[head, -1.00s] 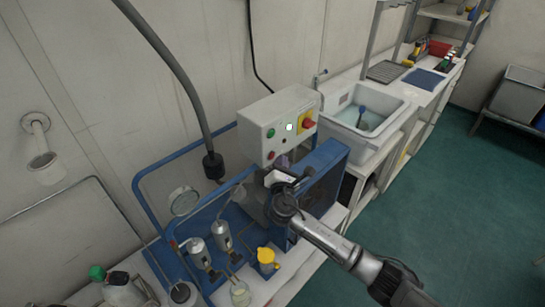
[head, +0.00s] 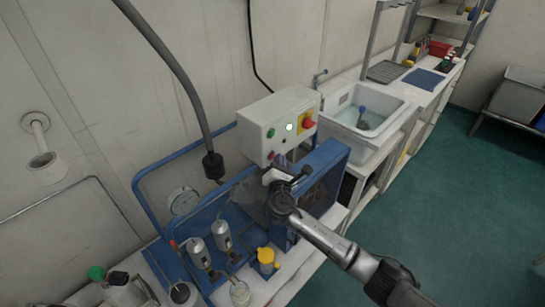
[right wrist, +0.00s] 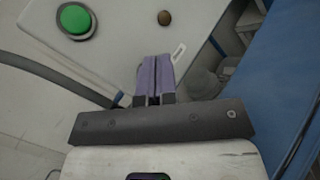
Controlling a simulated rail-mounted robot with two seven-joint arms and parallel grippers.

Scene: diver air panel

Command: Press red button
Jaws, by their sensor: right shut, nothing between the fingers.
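The white control box (head: 278,124) stands on the blue-framed panel. Its front carries a small red button (head: 271,155) low on the left, a green button (head: 271,133) above it, a lit green lamp (head: 289,127) and a larger red knob on a yellow plate (head: 307,123). My right gripper (head: 281,161) is shut and empty, just in front of the box's lower edge, right of the small red button. In the right wrist view the shut purple-grey fingers (right wrist: 155,78) point at the box face (right wrist: 120,40); a green button (right wrist: 75,20) and a small brownish round part (right wrist: 164,18) lie beyond. Contact cannot be told. My left gripper is not in view.
A thick grey hose (head: 185,80) hangs left of the box. A gauge (head: 184,200), metal cylinders (head: 222,236) and a yellow-topped cup (head: 266,257) sit lower on the bench. A sink (head: 366,112) stands to the right; green floor (head: 440,200) is open.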

